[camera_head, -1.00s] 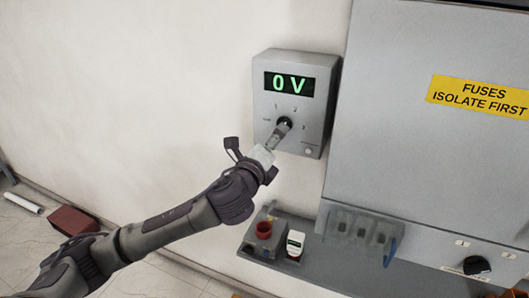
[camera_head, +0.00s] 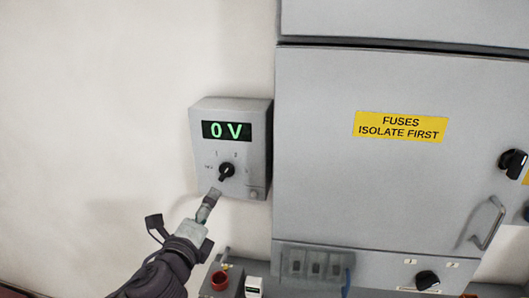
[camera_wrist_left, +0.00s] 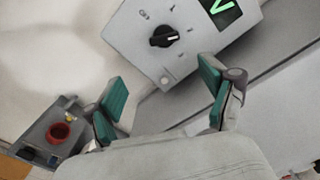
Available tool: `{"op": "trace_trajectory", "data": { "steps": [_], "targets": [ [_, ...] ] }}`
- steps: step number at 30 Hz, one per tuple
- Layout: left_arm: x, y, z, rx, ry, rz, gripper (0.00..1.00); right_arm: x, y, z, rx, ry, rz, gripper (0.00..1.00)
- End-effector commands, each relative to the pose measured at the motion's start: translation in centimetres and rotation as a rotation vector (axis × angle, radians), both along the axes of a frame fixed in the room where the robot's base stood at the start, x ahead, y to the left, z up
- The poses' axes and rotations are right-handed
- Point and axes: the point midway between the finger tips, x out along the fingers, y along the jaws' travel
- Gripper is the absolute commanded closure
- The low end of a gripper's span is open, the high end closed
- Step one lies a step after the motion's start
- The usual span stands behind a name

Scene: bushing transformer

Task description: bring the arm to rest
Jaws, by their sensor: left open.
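My left gripper (camera_head: 208,203) is just below and to the left of the black knob (camera_head: 227,170) on the grey voltage box (camera_head: 200,130). The box's display (camera_head: 227,130) reads 0 V in green. In the left wrist view the gripper (camera_wrist_left: 165,97) is open, its two green pads wide apart with nothing between them. The knob (camera_wrist_left: 164,37) is beyond the fingertips, apart from them. My right gripper does not show in either view.
A large grey cabinet (camera_head: 400,190) with a yellow fuse label (camera_head: 400,127) and a door handle (camera_head: 488,222) stands right of the box. Below are a red cup-like part (camera_head: 219,280), a small white device (camera_head: 253,287) and another black knob (camera_head: 427,280). The wall at left is bare.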

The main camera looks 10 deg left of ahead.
Motion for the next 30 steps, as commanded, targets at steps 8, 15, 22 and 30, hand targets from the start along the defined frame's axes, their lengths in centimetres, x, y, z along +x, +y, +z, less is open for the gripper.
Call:
{"op": "trace_trajectory", "data": {
  "steps": [8,15,22,30],
  "targets": [
    [-7.3,-0.8,-13.0,-0.694,0.409,0.228,0.17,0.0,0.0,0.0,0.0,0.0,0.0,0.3],
    [-17.7,-0.1,-22.6,-1.229,0.714,0.654,0.17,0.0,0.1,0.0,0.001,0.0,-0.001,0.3],
    [-25.3,0.3,-26.9,-1.475,0.835,0.986,0.17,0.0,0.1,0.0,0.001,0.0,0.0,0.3],
    [-29.1,0.3,-33.0,-1.577,0.887,1.212,0.17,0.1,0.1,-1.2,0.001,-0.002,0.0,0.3]
  ]
}}
